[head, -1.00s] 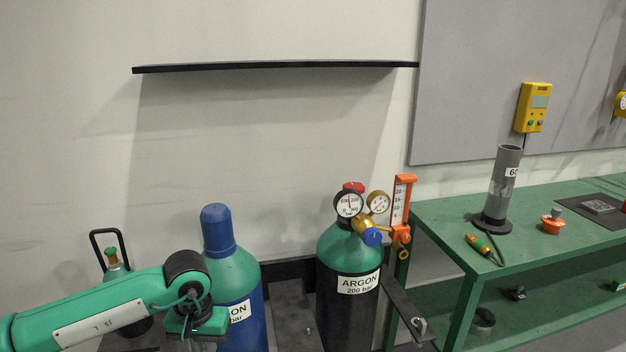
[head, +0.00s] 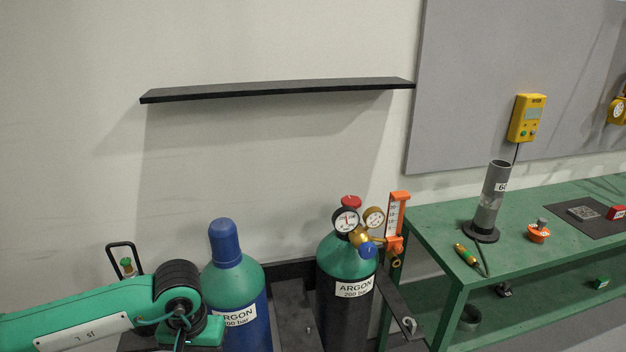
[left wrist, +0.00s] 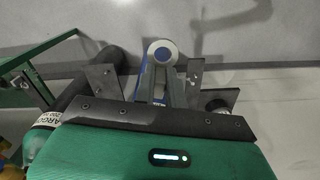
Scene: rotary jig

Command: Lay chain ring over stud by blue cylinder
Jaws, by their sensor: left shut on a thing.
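The blue cylinder (head: 225,245) has a green shoulder and an ARGON label. It stands low left of centre in the head view, just right of my left wrist. In the left wrist view, my left gripper (left wrist: 163,75) is shut at its tips on a pale round ring (left wrist: 152,47), with blue showing inside it. I take this for the chain ring; its chain is not clear. A small stud (head: 308,329) stands on the dark bracket right of the blue cylinder. In the head view my left fingertips are hidden. My right gripper is in neither view.
A black argon cylinder (head: 338,312) with gauges stands right of the bracket. A bracket arm with a metal fitting (head: 408,325) juts out beside it. A green bench (head: 430,222) fills the right. A small bottle in a black-handled carrier (head: 127,266) is behind my left arm.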

